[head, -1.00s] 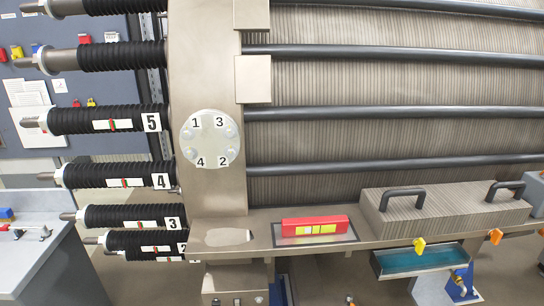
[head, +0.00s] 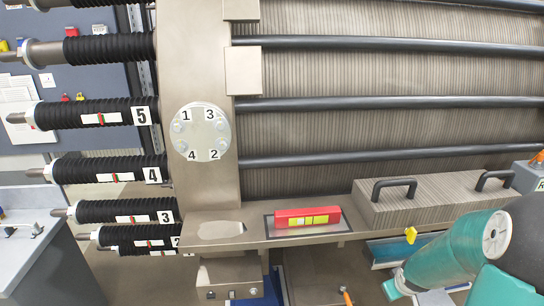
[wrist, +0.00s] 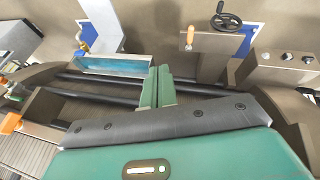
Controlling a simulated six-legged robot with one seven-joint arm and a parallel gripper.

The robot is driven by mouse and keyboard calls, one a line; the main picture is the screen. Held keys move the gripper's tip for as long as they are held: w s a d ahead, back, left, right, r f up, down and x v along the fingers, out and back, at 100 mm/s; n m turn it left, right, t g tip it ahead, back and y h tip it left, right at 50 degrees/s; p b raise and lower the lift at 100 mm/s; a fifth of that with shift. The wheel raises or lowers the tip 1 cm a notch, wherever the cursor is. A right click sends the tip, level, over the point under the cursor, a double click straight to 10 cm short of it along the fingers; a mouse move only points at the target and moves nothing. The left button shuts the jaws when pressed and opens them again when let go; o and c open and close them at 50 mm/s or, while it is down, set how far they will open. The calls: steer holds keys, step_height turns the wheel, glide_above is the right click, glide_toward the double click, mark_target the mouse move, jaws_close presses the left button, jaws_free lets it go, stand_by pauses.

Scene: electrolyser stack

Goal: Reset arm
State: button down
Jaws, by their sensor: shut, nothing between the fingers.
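My gripper (wrist: 158,88) shows in the wrist view as two green fingers lying together, shut and empty. They point over a dark rail, close to a teal-lined tray (wrist: 112,66), with no contact that I can make out. In the head view my teal arm stands at the lower right, in front of the tray (head: 388,250) under the ledge. The gripper's fingers cannot be made out in that view.
The ledge (head: 350,228) carries a red spirit level (head: 308,218) and a ribbed block (head: 430,200) with two black handles. Numbered black-sleeved rods (head: 95,113) stick out at left. The wrist view shows a black handwheel (wrist: 226,20) and a knobbed box (wrist: 283,70).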

steer(key=s+a+r+m, duration=0.1)
steer(key=s+a+r, duration=0.1)
steer(key=a+r, duration=0.5)
steer(key=s+a+r, duration=0.3)
steer(key=a+r, duration=0.2)
steer(key=r, duration=0.5)
steer(key=s+a+r+m+y, duration=0.1)
steer(key=s+a+r+y, duration=0.1)
steer(key=s+a+r, duration=0.6)
steer(key=s+a, duration=0.3)
steer(key=shift+s+a+t, duration=0.15)
steer(key=shift+a+t, duration=0.2)
steer(key=shift+t, duration=0.05)
